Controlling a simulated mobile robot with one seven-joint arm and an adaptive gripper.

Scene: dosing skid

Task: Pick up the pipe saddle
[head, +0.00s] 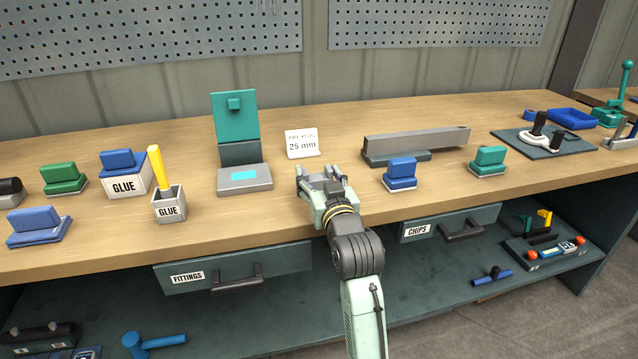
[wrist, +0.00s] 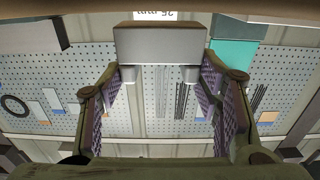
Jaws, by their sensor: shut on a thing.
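The pipe saddle appears to be the plain grey block (wrist: 160,45) between my fingertips in the wrist view. It has a broad flat face and two short, rounded grey feet. My gripper (head: 321,174) is shut on it, one finger at each side. In the head view my gripper is low over the front part of the bench, in front of the white 25 mm sign (head: 302,144). My fingers mostly hide the block there, and I cannot tell whether it touches the bench top.
A grey and teal stand (head: 244,181) is left of my gripper. A long grey bar (head: 418,141) and a blue block (head: 400,173) are to the right. A glue pot (head: 169,204) with a yellow handle stands further left. Drawers (head: 236,268) lie below the bench edge.

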